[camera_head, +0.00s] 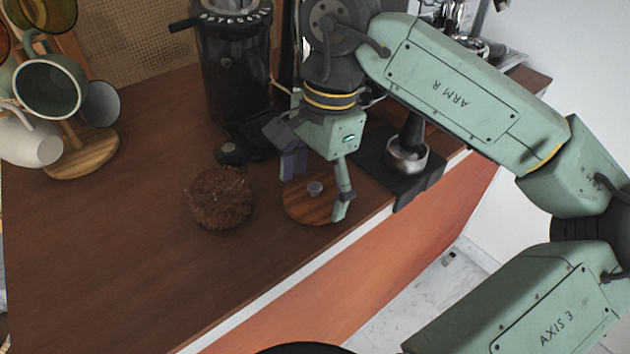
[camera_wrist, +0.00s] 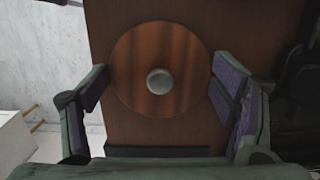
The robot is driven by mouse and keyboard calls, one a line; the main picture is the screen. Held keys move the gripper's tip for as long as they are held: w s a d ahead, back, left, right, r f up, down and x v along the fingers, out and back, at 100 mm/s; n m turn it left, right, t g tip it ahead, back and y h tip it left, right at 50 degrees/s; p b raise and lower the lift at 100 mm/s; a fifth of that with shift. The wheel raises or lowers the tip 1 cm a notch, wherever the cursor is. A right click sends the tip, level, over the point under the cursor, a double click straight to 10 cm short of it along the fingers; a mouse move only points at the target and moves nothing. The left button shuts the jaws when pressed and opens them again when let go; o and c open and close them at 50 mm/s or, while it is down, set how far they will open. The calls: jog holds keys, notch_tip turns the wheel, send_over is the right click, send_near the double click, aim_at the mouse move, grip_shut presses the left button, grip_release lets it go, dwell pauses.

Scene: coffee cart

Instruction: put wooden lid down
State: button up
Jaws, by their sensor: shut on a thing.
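The wooden lid (camera_head: 305,207) is a round reddish-brown disc with a small grey knob. My gripper (camera_head: 315,190) is above it with its fingers spread to opposite sides of the disc, shut on its rim. In the wrist view the lid (camera_wrist: 135,60) lies between the two purple-padded fingers of my gripper (camera_wrist: 160,82), knob facing the camera. The lid looks level and at or very near the countertop; I cannot tell if it touches. An open jar of brown coffee beans (camera_head: 219,199) stands to the left of the lid, apart from it.
A black grinder (camera_head: 235,75) stands behind the jar. A tamper on a metal base (camera_head: 408,157) sits on a black mat right of the lid. A mug tree with mugs (camera_head: 48,88) is at the left. The counter's front edge is close to the lid; the counter (camera_head: 110,240) is clear at front left.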

aim_at(324, 189)
jog(key=shift+f+b, duration=0.25)
jog(key=shift+b, duration=0.05)
jog(key=o, duration=1.2)
jog(key=shift+r, duration=0.1)
jog(key=shift+c, duration=0.2)
jog(key=shift+r, duration=0.1)
jog(key=shift+r+p, duration=0.25)
jog(key=shift+p, duration=0.2)
notch_tip(324, 189, up, 12)
jog(key=w+d+b, duration=0.1)
jog(key=shift+d+f, duration=0.2)
jog(key=shift+d, duration=0.05)
